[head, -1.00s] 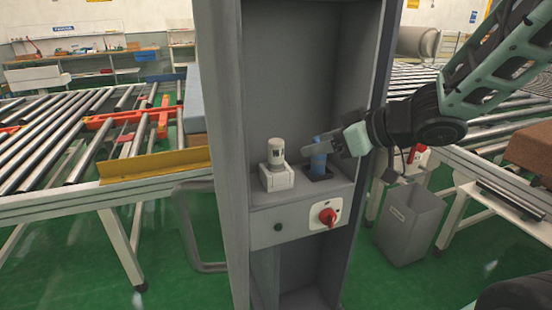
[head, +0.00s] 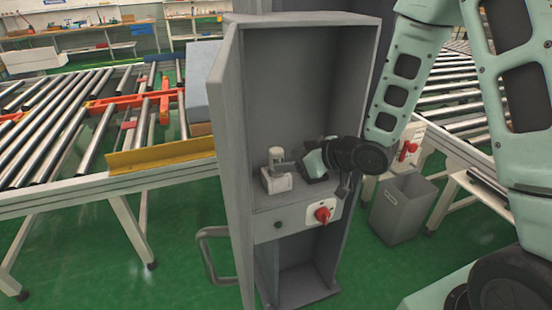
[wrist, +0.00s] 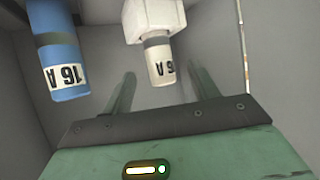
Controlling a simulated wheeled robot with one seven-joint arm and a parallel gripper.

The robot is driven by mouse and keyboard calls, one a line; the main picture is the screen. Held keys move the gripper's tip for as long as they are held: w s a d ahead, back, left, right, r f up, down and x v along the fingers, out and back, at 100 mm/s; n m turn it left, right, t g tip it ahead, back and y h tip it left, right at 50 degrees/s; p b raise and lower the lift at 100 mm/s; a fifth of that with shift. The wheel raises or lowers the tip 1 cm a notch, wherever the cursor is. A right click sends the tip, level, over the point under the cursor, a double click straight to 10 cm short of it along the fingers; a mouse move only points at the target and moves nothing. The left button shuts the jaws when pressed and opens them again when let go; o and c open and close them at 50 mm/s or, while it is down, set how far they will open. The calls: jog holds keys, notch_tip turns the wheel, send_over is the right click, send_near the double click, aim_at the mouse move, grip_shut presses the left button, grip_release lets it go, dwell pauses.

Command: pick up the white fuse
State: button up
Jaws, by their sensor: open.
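The white fuse (head: 277,156) stands upright in a white holder (head: 276,183) on the shelf inside the grey cabinet.
The grey cabinet (head: 240,150) has side walls close around the shelf. A red rotary switch (head: 322,215) sits on the panel below. A grey bin (head: 402,207) stands to the right on the green floor. A roller conveyor (head: 60,140) lies to the left.

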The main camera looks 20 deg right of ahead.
aim_at(271, 159)
jog(key=shift+x, duration=1)
jog(key=p+x, duration=0.1)
jog(key=x, duration=0.1)
jog(key=p+x, duration=0.2)
jog(key=shift+w+a+r, duration=0.2)
jog(key=shift+w+r, duration=0.1)
jog(key=shift+r, duration=0.05)
jog(key=shift+w+a+f, duration=0.15)
jog(key=shift+w+f, duration=0.15)
jog(key=c, duration=1.1)
